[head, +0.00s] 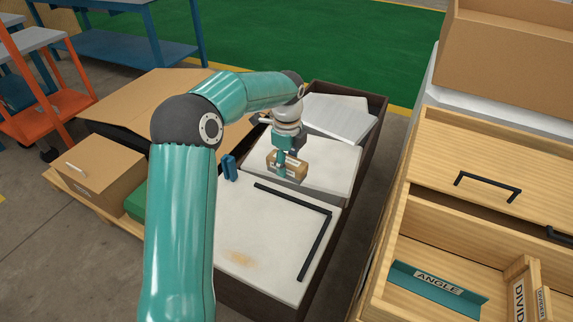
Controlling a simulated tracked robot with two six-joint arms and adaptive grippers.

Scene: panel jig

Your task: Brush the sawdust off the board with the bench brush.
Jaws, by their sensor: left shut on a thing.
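The white board (262,218) lies flat in the near part of the long dark bin or bench, with a black L-shaped strip (318,245) along its far and right edges. A tan patch of sawdust (240,258) lies near the board's front left. My left gripper (288,170) points down beyond the board's far edge, over a second pale panel. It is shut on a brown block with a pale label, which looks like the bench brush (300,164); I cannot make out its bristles. My left arm hides the board's left side. My right gripper is not in view.
A small blue piece (229,167) stands at the board's far left corner. More pale panels (340,120) lie at the back. Cardboard boxes (97,172) stand at left. On the right, an open wooden drawer (450,250) holds labelled dividers.

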